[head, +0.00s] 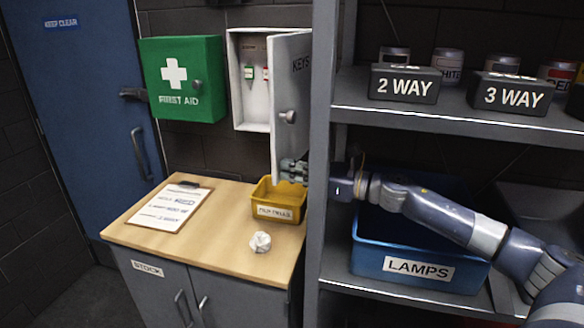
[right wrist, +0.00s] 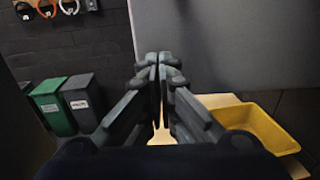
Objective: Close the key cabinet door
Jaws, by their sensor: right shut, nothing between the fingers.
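The white key cabinet (head: 240,118) hangs on the dark wall, with key tags inside. Its door (head: 290,90), marked KEYS and with a round knob (head: 288,117), stands open, swung out on the right side. My right gripper (head: 290,172) is at the door's lower edge, low beside the shelf post; the door and post hide parts of it. In the right wrist view its fingers (right wrist: 158,65) are shut and empty, with a grey panel, apparently the door (right wrist: 230,50), close in front. I cannot tell whether they touch. My left gripper is not in view.
A yellow tray (head: 278,212) sits below the door on the wooden counter (head: 215,245), with a clipboard (head: 170,207) and crumpled paper (head: 260,242). The shelf post (head: 322,120) stands close right; a blue LAMPS bin (head: 385,262) is on the shelf. A green first aid box (head: 182,100) hangs left.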

